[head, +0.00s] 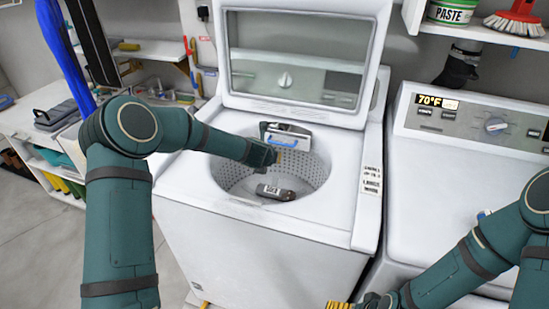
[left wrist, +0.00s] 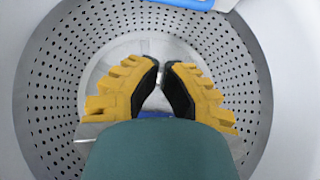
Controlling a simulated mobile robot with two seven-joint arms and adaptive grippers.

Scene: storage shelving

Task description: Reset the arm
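My left arm reaches from the left over the open top-loading washer (head: 260,240). My left gripper (head: 280,158) hangs inside the washer's perforated drum (head: 230,178). In the left wrist view the left gripper's yellow fingers (left wrist: 161,66) with black pads lean together at their tips, with a narrow gap and nothing held between them. The drum wall (left wrist: 50,100) surrounds them. My right gripper (head: 342,304) is at the bottom edge, in front of the machines; only part of its yellow fingers shows, so its opening is hidden.
A dark labelled item (head: 275,192) lies in the drum. A white item with a blue handle (head: 288,136) is at the drum's back. The raised lid (head: 300,50) stands behind. A second machine (head: 450,185) is at right, below a shelf. A shelving unit (head: 40,150) is at left.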

